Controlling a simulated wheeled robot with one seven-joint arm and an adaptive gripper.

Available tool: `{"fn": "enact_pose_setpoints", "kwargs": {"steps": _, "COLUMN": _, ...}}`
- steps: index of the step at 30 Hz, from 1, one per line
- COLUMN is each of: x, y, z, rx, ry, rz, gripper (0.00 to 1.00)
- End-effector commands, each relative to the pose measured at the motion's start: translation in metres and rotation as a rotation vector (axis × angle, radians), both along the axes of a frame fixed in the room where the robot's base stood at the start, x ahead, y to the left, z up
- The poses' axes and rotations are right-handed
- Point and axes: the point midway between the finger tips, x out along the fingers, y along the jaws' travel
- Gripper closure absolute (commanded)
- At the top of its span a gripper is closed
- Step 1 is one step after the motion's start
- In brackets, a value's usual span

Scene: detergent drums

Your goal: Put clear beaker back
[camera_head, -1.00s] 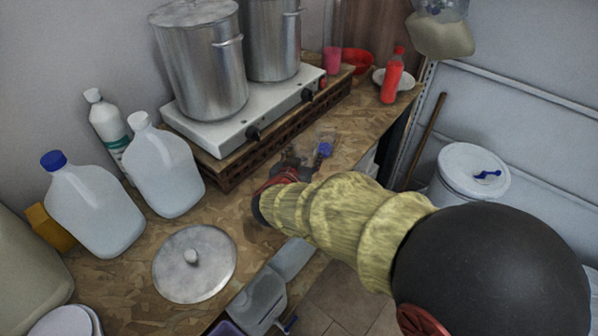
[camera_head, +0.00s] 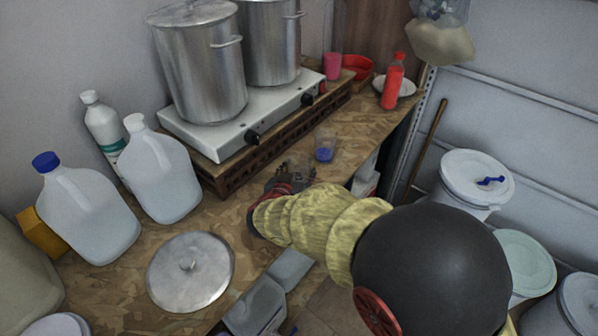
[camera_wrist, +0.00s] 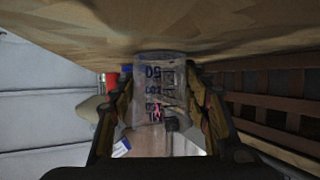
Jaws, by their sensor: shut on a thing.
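The clear beaker (camera_wrist: 160,90) with dark blue markings sits between the two fingers of my gripper (camera_wrist: 163,108) in the wrist view. My gripper is shut on it. In the head view, my gripper (camera_head: 283,180) is low over the wooden counter near the burner stand, and the clear beaker (camera_head: 300,166) shows faintly at its far side. I cannot tell whether the beaker touches the counter. A second clear beaker with blue contents (camera_head: 325,150) stands on the counter just beyond it, to the right.
The two-pot stove (camera_head: 215,140) is at the back left. Jugs (camera_head: 165,175) and a metal lid (camera_head: 190,270) are on the left. A red bottle (camera_head: 393,82) and white plate (camera_head: 405,87) are at the far end. Clear counter (camera_head: 365,130) lies right of the blue beaker.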

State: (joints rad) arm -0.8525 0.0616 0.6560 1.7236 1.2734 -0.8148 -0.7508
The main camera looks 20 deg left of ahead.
Motion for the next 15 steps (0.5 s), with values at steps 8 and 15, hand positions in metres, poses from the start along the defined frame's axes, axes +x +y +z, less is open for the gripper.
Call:
{"fn": "enact_pose_setpoints", "kwargs": {"steps": 8, "x": 0.0000, "y": -0.0001, "z": -0.0006, "rx": -0.001, "ry": 0.000, "rz": 0.000, "gripper": 0.39}}
{"fn": "enact_pose_setpoints", "kwargs": {"steps": 15, "x": -0.0001, "y": 0.0000, "z": -0.0005, "rx": -0.001, "ry": 0.000, "rz": 0.000, "gripper": 0.35}}
